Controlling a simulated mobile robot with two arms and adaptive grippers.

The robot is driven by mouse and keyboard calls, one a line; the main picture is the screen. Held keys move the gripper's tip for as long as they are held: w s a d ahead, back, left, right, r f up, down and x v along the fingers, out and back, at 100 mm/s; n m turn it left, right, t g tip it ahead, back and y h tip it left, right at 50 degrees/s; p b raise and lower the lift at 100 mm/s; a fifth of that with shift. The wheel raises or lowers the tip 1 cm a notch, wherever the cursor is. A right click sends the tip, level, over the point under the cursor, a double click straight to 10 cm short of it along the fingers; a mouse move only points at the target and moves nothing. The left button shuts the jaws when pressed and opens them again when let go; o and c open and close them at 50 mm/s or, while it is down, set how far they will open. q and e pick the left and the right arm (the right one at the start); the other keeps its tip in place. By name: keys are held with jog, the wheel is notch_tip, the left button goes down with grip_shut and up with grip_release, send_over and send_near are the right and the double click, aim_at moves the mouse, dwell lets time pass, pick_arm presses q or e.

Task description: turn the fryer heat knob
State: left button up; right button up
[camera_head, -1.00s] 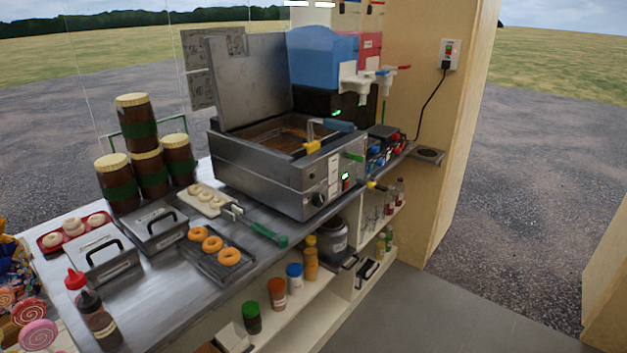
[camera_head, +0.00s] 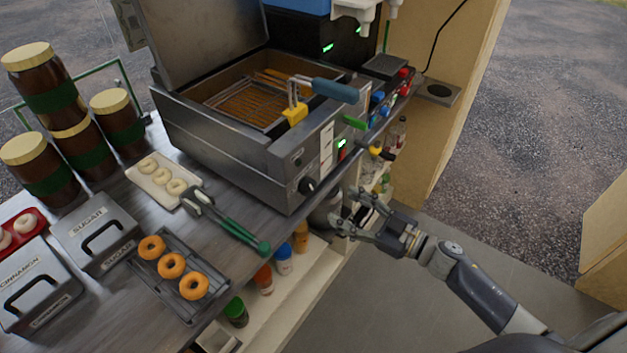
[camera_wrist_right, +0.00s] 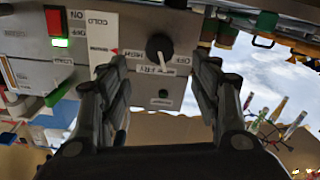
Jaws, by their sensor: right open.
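The fryer (camera_head: 225,150) is a steel box on the counter with its lid raised and a basket inside. Its heat knob (camera_head: 307,186) is a black dial with a white mark, low on the front panel. In the right wrist view the knob (camera_wrist_right: 159,47) sits ahead, between the fingers, with printed labels around it. My right gripper (camera_head: 350,212) is open and empty, in front of the panel and to the right of the knob. In the wrist view its two fingers (camera_wrist_right: 163,85) are spread below the knob, apart from it. My left gripper is out of view.
A green-lit switch (camera_head: 341,146) and a green handle (camera_head: 355,122) are right of the knob. Tongs (camera_head: 230,222) and a rack of doughnuts (camera_head: 200,308) lie on the counter to the left. Shelves with bottles (camera_head: 284,260) are below. The floor in front is clear.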

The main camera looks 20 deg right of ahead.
aim_at(313, 189)
jog(key=x, duration=0.2)
jog(key=p+x, duration=0.1)
jog(key=x, duration=0.2)
jog(key=shift+s+r, duration=0.1)
jog(key=shift+r, duration=0.1)
jog(key=x, duration=0.4)
jog(key=shift+w+a+f+p, duration=0.15)
jog(key=shift+w+f+p, duration=0.05)
jog(key=shift+w+p, duration=0.1)
jog(key=c, duration=0.4)
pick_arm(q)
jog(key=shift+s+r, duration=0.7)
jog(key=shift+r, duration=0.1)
pick_arm(e)
jog(key=c, duration=0.7)
